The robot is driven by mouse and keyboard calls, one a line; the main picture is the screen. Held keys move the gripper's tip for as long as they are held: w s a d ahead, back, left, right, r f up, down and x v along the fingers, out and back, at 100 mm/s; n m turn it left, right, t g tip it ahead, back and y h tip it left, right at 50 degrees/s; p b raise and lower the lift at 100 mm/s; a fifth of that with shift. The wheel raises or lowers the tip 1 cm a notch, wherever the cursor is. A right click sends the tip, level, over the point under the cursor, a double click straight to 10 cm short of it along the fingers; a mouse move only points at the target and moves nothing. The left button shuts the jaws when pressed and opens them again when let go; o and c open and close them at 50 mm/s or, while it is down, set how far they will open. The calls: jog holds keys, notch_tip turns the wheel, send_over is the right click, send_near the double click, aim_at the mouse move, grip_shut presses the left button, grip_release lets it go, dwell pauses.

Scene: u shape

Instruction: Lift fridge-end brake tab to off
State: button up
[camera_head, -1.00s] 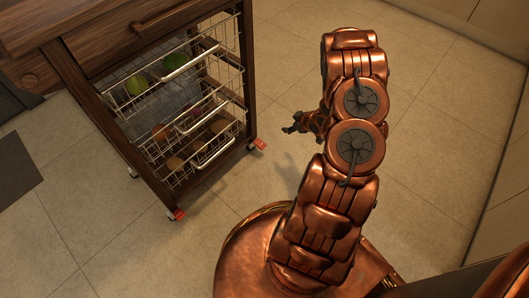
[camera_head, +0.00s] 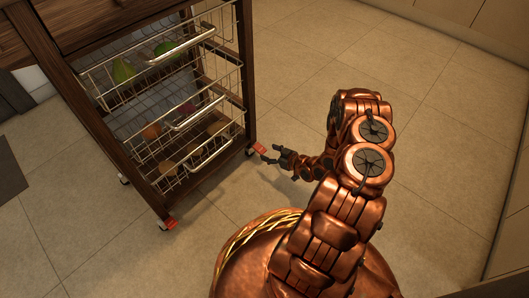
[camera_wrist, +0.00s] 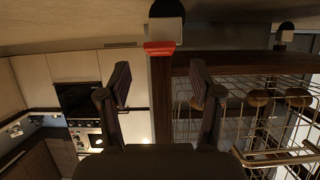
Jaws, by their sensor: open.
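A red brake tab (camera_head: 259,149) sits on the caster at the foot of the wooden cart's right leg. A second red tab (camera_head: 170,223) is on the caster of the front leg. I cannot tell from the pictures which end is the fridge end. My gripper (camera_head: 271,155) is open and low over the floor, just right of the first tab, with nothing held.
The wooden cart (camera_head: 85,105) holds wire baskets (camera_head: 195,165) with fruit and vegetables; their handles stick out towards my arm. The floor (camera_head: 330,60) behind and right of my arm is clear. Cabinets (camera_head: 480,20) stand at the upper right.

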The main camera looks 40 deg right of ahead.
aim_at(261, 149)
jog(key=shift+b+x, duration=0.6)
jog(key=shift+x, duration=1.55)
jog(key=c, duration=1.1)
